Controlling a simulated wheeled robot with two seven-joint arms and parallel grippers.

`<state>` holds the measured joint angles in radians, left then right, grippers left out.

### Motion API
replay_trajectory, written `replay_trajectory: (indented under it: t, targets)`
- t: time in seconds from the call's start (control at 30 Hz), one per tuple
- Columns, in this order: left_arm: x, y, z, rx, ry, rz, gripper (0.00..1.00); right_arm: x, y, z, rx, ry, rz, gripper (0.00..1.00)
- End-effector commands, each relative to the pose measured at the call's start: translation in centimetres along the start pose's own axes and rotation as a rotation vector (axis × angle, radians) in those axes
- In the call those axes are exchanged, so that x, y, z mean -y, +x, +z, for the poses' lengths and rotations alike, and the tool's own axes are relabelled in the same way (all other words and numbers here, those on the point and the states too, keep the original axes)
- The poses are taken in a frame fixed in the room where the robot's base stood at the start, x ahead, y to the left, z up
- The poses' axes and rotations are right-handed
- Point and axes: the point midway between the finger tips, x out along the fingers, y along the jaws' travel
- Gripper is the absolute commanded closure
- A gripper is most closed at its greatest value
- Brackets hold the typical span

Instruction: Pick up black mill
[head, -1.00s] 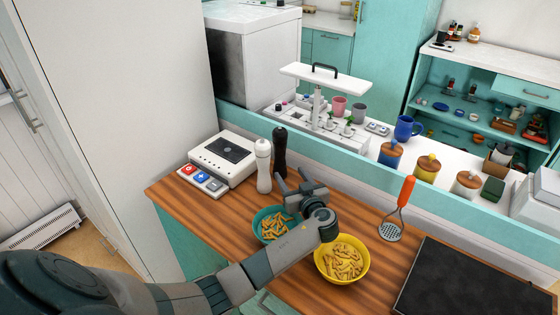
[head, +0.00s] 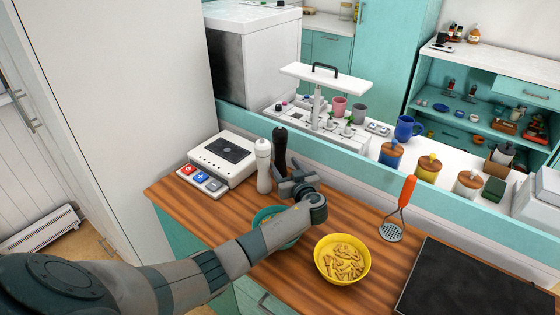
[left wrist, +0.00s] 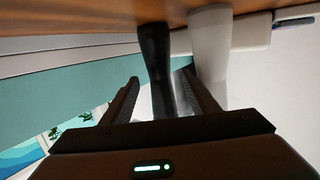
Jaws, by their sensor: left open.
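The black mill (head: 280,146) stands upright on the wooden counter, just right of the white mill (head: 263,166). Its lower part is hidden behind my left gripper (head: 286,180) in the head view. In the left wrist view the black mill (left wrist: 156,56) shows between the two open fingers of my left gripper (left wrist: 160,78). The white mill (left wrist: 210,50) is close beside it, just outside the right-hand finger in that view. The fingers do not appear closed on anything. My right gripper is not in view.
A teal bowl (head: 262,216) is partly hidden under my left arm. A yellow bowl (head: 322,272) of pasta stands to its right. A masher with an orange handle (head: 407,191) and a dark hob (head: 470,283) lie further right. A white appliance (head: 238,174) is left of the mills.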

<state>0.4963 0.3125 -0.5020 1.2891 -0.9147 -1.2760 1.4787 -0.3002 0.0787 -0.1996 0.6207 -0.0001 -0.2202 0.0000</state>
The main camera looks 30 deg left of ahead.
Motion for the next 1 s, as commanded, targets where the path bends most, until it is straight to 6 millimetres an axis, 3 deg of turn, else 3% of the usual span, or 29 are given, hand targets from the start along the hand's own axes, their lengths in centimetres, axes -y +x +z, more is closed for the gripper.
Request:
replay_trajectory:
  t: [0.17, 0.3, 0.47, 0.77, 0.8, 0.87, 1.0]
  targets:
    - [-0.1, 2.4, 0.1, -0.002, 0.001, -0.002, 0.46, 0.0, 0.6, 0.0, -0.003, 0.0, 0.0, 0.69]
    - [-0.1, 3.4, 0.1, 0.0, 0.001, -0.001, 0.46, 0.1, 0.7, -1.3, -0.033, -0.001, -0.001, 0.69]
    - [-0.1, 3.4, 0.0, 0.0, 0.001, -0.001, 0.46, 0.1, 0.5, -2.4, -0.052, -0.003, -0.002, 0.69]
    - [-0.1, 3.4, 0.0, 0.0, 0.0, -0.001, 0.46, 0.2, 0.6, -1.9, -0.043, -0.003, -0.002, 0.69]
    - [-0.1, 3.4, 0.0, 0.0, 0.0, -0.001, 0.48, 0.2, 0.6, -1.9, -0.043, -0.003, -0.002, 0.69]
    - [-0.1, 3.4, 0.0, 0.0, 0.001, -0.001, 0.63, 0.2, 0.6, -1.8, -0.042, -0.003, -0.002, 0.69]
    - [-0.1, 3.4, 0.0, 0.0, 0.001, -0.001, 0.96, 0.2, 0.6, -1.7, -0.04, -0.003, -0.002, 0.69]
